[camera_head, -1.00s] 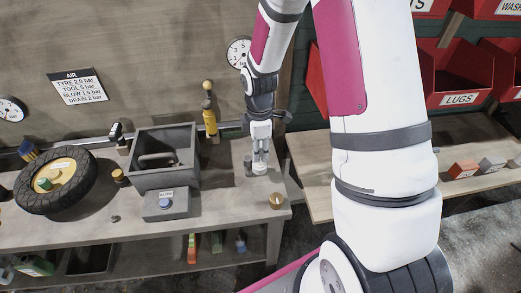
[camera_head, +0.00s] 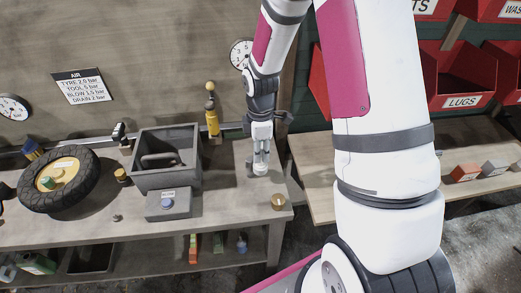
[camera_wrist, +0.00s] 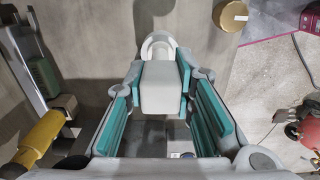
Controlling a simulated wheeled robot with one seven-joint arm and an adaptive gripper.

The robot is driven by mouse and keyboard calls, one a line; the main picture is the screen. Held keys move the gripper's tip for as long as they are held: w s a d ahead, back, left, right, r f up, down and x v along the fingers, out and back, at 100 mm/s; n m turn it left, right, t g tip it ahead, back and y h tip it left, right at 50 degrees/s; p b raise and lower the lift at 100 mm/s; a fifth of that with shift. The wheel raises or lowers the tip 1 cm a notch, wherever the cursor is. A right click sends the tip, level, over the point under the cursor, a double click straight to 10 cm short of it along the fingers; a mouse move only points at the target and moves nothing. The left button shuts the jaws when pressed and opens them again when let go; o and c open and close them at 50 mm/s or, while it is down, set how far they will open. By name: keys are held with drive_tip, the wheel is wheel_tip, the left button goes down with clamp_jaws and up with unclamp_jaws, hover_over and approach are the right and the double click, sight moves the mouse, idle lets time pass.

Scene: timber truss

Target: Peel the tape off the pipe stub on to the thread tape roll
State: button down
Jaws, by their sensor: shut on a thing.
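My gripper (camera_head: 261,160) is over the right part of the workbench, pointing down. In the wrist view its teal-padded fingers (camera_wrist: 160,85) are closed on a pale, block-like piece (camera_wrist: 162,90), which may be the thread tape roll. A white rounded, ring-like thing (camera_wrist: 157,42) shows just beyond the fingertips. A white piece (camera_head: 261,169) also shows at the fingertips in the head view. I cannot tell which of these is the roll and which the taped pipe stub. A small dark grey thing (camera_head: 250,169) is just left of the fingers. No loose tape is distinguishable.
A brass cylinder (camera_head: 278,202) stands at the bench's front right corner; it also shows in the wrist view (camera_wrist: 230,15). Left are a grey bin (camera_head: 165,178), a button box (camera_head: 168,205) and a wheel (camera_head: 83,200).

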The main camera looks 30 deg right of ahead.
drive_tip(key=shift+s+d, duration=0.1)
drive_tip(key=shift+s+d+p, duration=0.4)
drive_tip(key=shift+s+p, duration=0.1)
drive_tip(key=shift+s, duration=0.2)
drive_tip(key=shift+s+d+p, duration=0.4)
drive_tip(key=shift+s+p, duration=0.1)
drive_tip(key=shift+s, duration=0.2)
drive_tip(key=shift+a, duration=0.1)
drive_tip(key=w+a+b, duration=0.1)
drive_tip(key=w+a, duration=0.2)
drive_tip(key=a, duration=0.7)
drive_tip(key=w+d+b, duration=0.2)
drive_tip(key=w+b, duration=0.3)
drive_tip(key=w, duration=0.5)
drive_tip(key=shift+d+f, duration=0.25)
drive_tip(key=shift+f, duration=0.15)
